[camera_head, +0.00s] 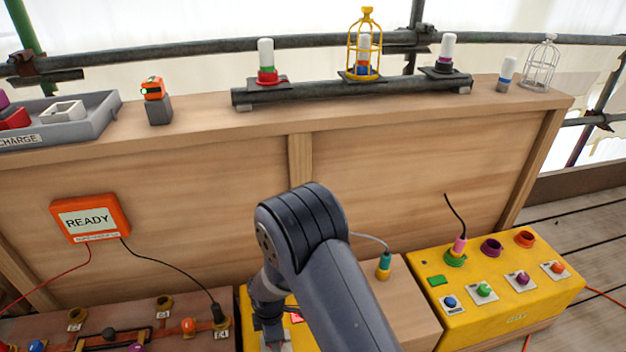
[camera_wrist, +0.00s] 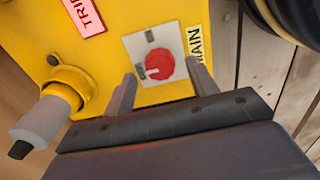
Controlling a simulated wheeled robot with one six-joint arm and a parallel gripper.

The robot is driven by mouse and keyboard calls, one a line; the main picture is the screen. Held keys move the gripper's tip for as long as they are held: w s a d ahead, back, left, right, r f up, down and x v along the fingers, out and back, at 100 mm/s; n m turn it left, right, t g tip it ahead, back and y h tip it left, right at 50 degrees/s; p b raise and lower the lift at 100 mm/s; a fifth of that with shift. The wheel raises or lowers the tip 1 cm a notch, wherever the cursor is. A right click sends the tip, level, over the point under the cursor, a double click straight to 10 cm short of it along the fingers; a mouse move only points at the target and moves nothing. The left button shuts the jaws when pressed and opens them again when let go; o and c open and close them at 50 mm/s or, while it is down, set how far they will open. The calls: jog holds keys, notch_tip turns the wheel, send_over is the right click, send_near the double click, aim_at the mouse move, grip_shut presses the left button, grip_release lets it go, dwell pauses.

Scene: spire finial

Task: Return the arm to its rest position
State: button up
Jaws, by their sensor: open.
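My arm (camera_head: 318,262) reaches down from its dark elbow in the middle of the head view, bent over a low yellow box that it mostly hides. My gripper (camera_wrist: 163,80) is open in the wrist view, with its two grey fingers apart and nothing between them that I can see held. Just beyond the fingertips is a red rotary knob (camera_wrist: 160,64) on a white plate marked MAIN, on the yellow box (camera_wrist: 118,25). I cannot tell how close the fingertips are to the knob. In the head view the fingertips are hidden or too small to read.
A grey plug in a yellow socket (camera_wrist: 68,92) sticks out left of my gripper. A yellow button panel (camera_head: 500,285) stands to the right. A wooden partition (camera_head: 400,165) rises behind, with caged and bare lamps on top. An orange READY box (camera_head: 90,219) hangs at left.

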notch_tip(320, 180, down, 2)
jog(key=shift+f, duration=0.15)
dwell(0.5)
